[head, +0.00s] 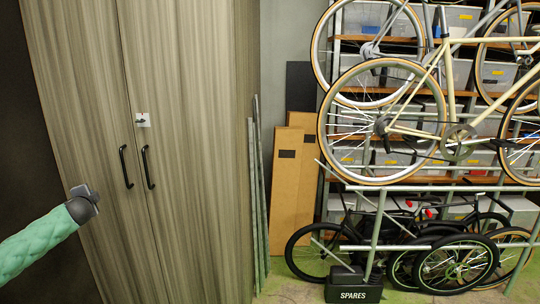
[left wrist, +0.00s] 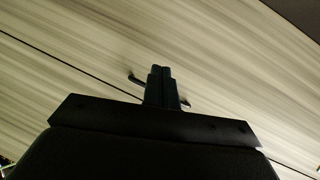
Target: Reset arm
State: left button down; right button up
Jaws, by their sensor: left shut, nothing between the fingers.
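My left arm comes in from the left in the head view, in a green padded sleeve. Its dark left gripper (head: 88,196) is in front of the tall wood-grain cabinet (head: 195,110), left of and lower than the door handles. In the left wrist view the fingers of the left gripper (left wrist: 160,70) are together and hold nothing. Behind them are the cabinet doors (left wrist: 210,60), both shut, and parts of the black handles (left wrist: 135,79). My right gripper is not in view.
The cabinet has two black handles, a left one (head: 125,167) and a right one (head: 147,167). Bikes hang on a rack at right before shelves of grey bins. A black SPARES box (head: 353,287) stands on the floor.

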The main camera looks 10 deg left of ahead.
pick_arm(q)
jog(key=s+d+f+n+g+h, duration=0.1)
jog(key=s+d+f+g+h, duration=0.1)
jog(key=s+d+f, duration=1)
jog(key=s+d+f+n+g+h, duration=0.2)
jog(key=s+d+f+g, duration=0.3)
jog(key=d, duration=1.3)
jog(key=s+d+f+n+h, duration=0.1)
jog(key=s+d+f, duration=0.8)
jog(key=d, duration=0.6)
jog(key=s+d+f+n+g+h, duration=0.1)
jog(key=s+d+f, duration=0.3)
jog(key=s+d, duration=0.6)
jog(key=s+d+f+n+g+h, duration=0.1)
jog(key=s+d+f+h, duration=0.3)
jog(key=s+d, duration=0.7)
jog(key=shift+s+d+f+g+h, duration=0.15)
jog(key=shift+s+f+g+h, duration=0.15)
jog(key=shift+s+f+g, duration=0.35)
jog(key=shift+w+g, duration=0.15)
jog(key=shift+g, duration=0.1)
